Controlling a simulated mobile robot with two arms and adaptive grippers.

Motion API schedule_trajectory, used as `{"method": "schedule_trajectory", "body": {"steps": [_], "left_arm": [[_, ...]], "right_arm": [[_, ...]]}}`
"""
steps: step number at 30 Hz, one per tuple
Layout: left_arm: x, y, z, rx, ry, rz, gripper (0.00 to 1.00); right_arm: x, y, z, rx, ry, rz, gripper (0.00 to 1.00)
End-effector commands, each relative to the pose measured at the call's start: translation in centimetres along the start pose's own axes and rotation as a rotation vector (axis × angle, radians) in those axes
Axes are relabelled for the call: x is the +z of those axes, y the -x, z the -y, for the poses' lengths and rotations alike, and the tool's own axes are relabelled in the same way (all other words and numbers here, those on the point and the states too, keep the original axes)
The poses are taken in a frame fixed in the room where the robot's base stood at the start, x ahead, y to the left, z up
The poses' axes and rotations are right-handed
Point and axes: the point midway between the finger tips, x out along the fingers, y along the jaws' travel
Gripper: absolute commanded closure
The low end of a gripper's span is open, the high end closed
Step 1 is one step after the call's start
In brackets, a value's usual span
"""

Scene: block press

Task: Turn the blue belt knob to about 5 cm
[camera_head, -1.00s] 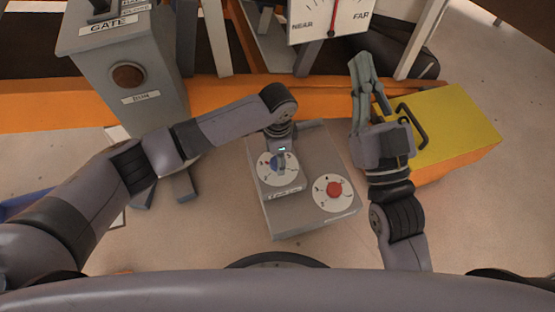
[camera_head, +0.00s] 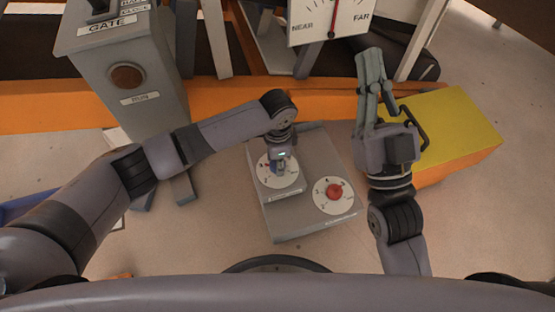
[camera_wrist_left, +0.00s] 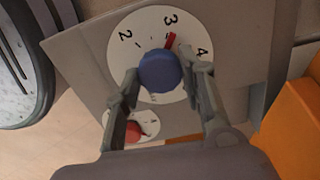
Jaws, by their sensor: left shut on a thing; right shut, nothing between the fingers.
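The blue knob (camera_wrist_left: 160,72) sits on a white numbered dial (camera_wrist_left: 122,50) in the left wrist view. Its red pointer (camera_wrist_left: 171,41) lies between 3 and 4, nearer 3. My left gripper (camera_wrist_left: 162,76) is shut on the knob, one finger on each side. In the head view the left gripper (camera_head: 279,168) comes down over the dial (camera_head: 291,178) and mostly hides the knob. My right gripper (camera_head: 370,55) is shut and empty, raised right of the grey control box (camera_head: 320,150).
A red knob (camera_head: 334,191) on a second dial sits close to the right of the left gripper. A yellow-topped box (camera_head: 450,125) stands right, the grey gate post (camera_head: 130,75) left. A NEAR–FAR gauge (camera_head: 345,15) is at the top, its needle near the middle.

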Motion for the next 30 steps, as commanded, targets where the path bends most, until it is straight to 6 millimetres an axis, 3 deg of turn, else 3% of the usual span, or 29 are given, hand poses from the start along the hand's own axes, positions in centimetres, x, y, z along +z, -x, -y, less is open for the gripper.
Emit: {"method": "schedule_trajectory", "body": {"steps": [9, 17, 25, 30], "left_arm": [[0.0, 0.0, 0.0, 0.000, 0.000, 0.000, 0.91], [0.0, 0.1, 0.0, 0.001, -0.017, 0.000, 0.91], [0.0, 0.3, -0.1, 0.002, -0.110, 0.000, 0.91], [0.0, 0.4, 0.0, 0.002, -0.211, 0.000, 0.91]], "right_arm": [[0.0, 0.0, 0.0, 0.000, 0.000, 0.001, 1.00], [0.6, -0.1, -0.1, 0.001, 0.000, 0.042, 1.00], [5.1, 0.7, -0.7, 0.014, 0.012, 0.305, 1.00], [9.0, 2.8, -1.4, 0.027, 0.020, 0.558, 1.00]]}}
